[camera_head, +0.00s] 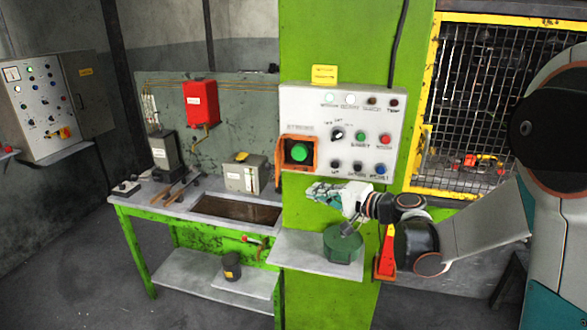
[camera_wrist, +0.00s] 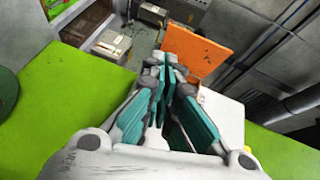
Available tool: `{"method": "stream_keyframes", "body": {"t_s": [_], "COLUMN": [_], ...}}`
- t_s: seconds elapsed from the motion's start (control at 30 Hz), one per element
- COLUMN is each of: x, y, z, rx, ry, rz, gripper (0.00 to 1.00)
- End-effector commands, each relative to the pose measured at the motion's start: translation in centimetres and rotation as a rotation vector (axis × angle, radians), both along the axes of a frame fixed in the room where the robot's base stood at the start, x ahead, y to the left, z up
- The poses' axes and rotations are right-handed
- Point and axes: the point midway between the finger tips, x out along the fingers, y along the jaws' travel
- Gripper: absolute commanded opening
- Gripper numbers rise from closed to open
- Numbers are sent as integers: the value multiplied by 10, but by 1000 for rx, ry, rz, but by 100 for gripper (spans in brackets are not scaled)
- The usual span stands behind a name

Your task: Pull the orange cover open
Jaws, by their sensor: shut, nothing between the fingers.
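The orange cover (camera_head: 279,152) is at the lower left of the grey control panel (camera_head: 372,112), at the orange frame around a large green button (camera_head: 299,152). The button's face is visible. In the wrist view the cover (camera_wrist: 198,50) is a flat orange plate that appears to stand out from the panel, beyond my fingers. My gripper (camera_head: 318,192) is below the panel and the cover, pointing left. In the wrist view its teal-padded fingers (camera_wrist: 170,62) are together and empty. They overlap the cover's left part in that view; I cannot tell whether they touch it.
A green round container (camera_head: 343,246) stands on the grey shelf (camera_head: 290,256) under my gripper. An orange-red cone (camera_head: 387,255) is beside my arm. A workbench (camera_head: 165,203) with a grey box (camera_head: 243,177) is at left. A yellow-framed mesh guard (camera_head: 424,110) is at right.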

Motion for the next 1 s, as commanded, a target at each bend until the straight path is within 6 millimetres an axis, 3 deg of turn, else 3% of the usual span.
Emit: {"method": "stream_keyframes", "body": {"t_s": [0.2,0.37,0.9,1.0], "x": [-12,-8,69,68], "y": [-29,-28,33,49], "z": [30,33,32,33], "rx": [188,212,209,209], "ry": [-48,-53,-52,-52], "rz": [-103,-112,-108,-108], "gripper": [0,0,0,0]}}
